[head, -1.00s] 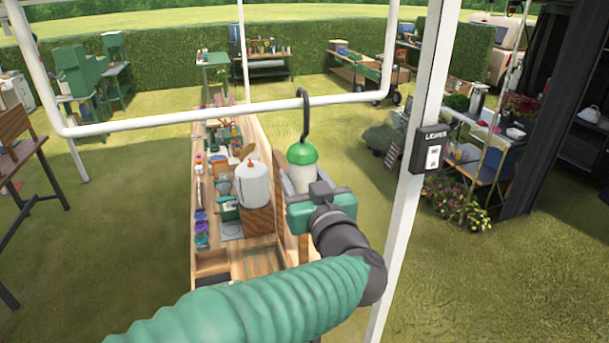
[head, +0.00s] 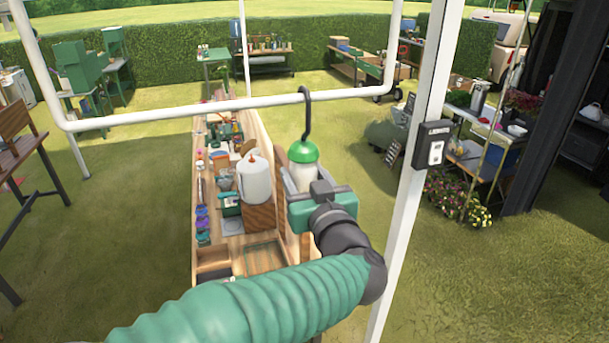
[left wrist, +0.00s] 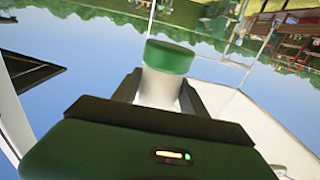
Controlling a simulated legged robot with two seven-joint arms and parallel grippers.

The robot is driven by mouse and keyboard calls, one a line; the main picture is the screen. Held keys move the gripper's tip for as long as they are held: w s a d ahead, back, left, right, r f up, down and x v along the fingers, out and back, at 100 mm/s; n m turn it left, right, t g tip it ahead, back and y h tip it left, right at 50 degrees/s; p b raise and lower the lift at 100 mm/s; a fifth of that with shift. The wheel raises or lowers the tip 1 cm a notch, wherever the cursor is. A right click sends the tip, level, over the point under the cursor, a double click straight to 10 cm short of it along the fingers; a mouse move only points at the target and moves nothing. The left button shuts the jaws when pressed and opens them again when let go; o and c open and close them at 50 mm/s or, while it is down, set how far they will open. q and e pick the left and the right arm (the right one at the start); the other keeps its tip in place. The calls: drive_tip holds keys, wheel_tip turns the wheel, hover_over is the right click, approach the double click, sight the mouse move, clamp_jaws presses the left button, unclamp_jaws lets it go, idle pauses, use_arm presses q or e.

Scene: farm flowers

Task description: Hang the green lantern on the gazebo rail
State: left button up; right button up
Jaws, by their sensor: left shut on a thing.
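The green lantern (head: 303,152) has a green cap, a pale body and a tall dark hook (head: 307,118) rising from its top. My left gripper (head: 301,182) is shut on its pale body and holds it nearly upright. The lantern also shows in the left wrist view (left wrist: 168,57), between the dark jaws (left wrist: 160,96). The white gazebo rail (head: 215,113) runs across the head view. The hook's curved top overlaps the rail in the picture; I cannot tell whether it touches or is over it. My right gripper is not in view.
A white post (head: 419,155) with a dark switch box (head: 432,146) stands right of my left arm. A wooden bench (head: 264,250) with a white canister (head: 253,180) and small items lies below and beyond the rail. Open grass (head: 120,240) lies to the left.

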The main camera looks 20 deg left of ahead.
use_arm(q)
drive_tip(key=shift+f, duration=0.25)
drive_tip(key=o, duration=1.4)
drive_tip(key=shift+c, duration=0.2)
drive_tip(key=shift+o, duration=1.2)
drive_tip(key=f+v, duration=0.1)
drive_tip(key=v, duration=1.3)
drive_tip(key=shift+f, duration=0.2)
